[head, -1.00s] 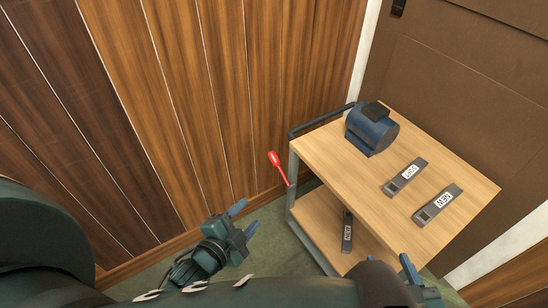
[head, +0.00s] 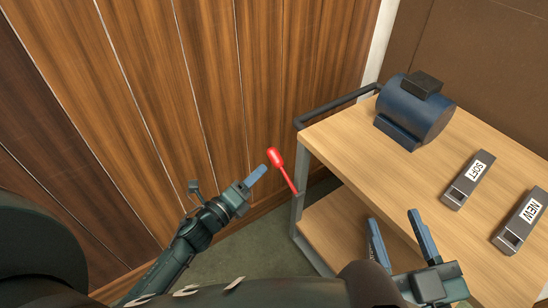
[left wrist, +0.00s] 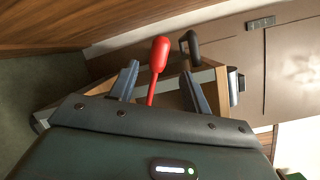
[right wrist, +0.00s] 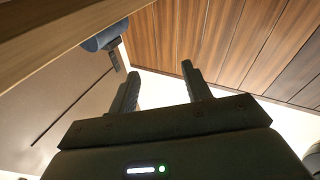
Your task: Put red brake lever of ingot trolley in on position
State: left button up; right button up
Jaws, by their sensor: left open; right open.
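The red brake lever (head: 277,160) sticks out from the near-left corner post of the ingot trolley (head: 340,135), tilted up and to the left. My left gripper (head: 258,175) is open, just left of the lever's handle in the head view. In the left wrist view the red lever (left wrist: 158,58) shows between the two open fingers, its knob beyond the tips; I cannot tell whether they touch it. My right gripper (head: 392,218) is open and empty in front of the trolley's near side.
A wood-panelled wall (head: 215,80) stands close behind the lever. Green floor (head: 235,255) is clear.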

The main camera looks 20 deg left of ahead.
aim_at(271, 160)
pick_arm(q)
jog(key=b+x, duration=0.1)
jog(key=x, duration=0.8)
jog(key=shift+a+f, duration=0.1)
jog(key=shift+c, duration=0.6)
grip_shut()
